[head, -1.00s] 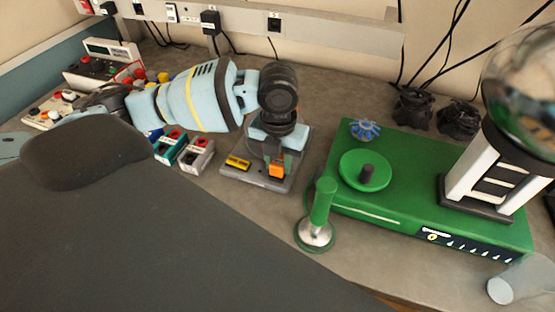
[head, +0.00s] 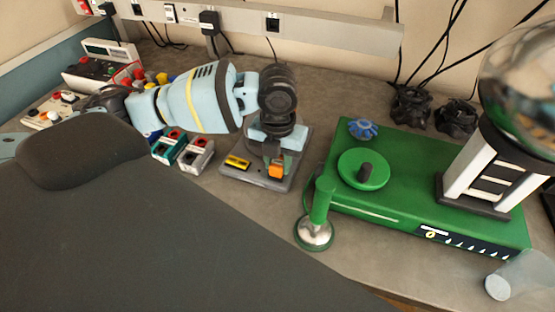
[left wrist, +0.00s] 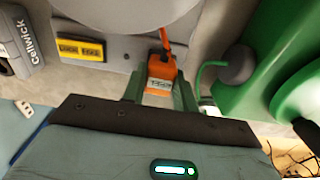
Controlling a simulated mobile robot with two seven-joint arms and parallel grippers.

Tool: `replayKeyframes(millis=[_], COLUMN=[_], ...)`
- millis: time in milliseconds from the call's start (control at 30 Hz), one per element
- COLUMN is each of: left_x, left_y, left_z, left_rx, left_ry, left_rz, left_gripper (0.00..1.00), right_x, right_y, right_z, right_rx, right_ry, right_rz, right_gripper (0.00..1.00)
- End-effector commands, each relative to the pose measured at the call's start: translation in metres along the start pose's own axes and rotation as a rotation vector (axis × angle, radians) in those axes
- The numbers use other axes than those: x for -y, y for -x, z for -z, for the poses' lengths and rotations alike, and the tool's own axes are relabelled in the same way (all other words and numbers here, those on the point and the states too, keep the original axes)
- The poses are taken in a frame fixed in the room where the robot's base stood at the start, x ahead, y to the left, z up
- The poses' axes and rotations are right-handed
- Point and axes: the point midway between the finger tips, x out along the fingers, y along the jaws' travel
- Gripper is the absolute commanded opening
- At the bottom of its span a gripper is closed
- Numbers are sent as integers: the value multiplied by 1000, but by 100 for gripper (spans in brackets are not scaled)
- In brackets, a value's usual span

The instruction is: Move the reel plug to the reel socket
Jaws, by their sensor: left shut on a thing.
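The orange plug (head: 276,170) is at the front of a grey base (head: 255,182) that has a yellow label. In the left wrist view the plug (left wrist: 161,72) has a white printed label, and an orange cord rises from its far end. My left gripper (head: 277,158) reaches down over the base. In the left wrist view its two fingers (left wrist: 158,97) are shut on the plug, one on each side. A round grey part (left wrist: 125,10) shows past the plug and may be the reel. I cannot pick out the reel socket. My right gripper is not in view.
Small teal and grey boxes (head: 195,155) stand to the left. A wall rail (head: 330,28) with sockets runs along the back.

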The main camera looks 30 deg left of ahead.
Motion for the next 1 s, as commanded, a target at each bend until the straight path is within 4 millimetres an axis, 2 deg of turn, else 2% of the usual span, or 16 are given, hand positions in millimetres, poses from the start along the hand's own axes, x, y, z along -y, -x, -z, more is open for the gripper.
replayKeyframes(millis=[733, 767, 933, 1000], left_x=[0, 0, 0, 0], left_y=[-3, -3, -3, -3], left_z=[0, 0, 0, 0], left_rx=[-1, -1, -1, -1], left_ry=[0, 0, 1, 1], left_rz=[-1, -1, -1, -1], left_gripper=[9, 30, 52, 54], right_x=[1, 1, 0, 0], right_y=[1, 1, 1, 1], right_z=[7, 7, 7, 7], right_rx=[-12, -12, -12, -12], right_ry=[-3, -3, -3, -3], right_rz=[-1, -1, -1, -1], right_gripper=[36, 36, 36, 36])
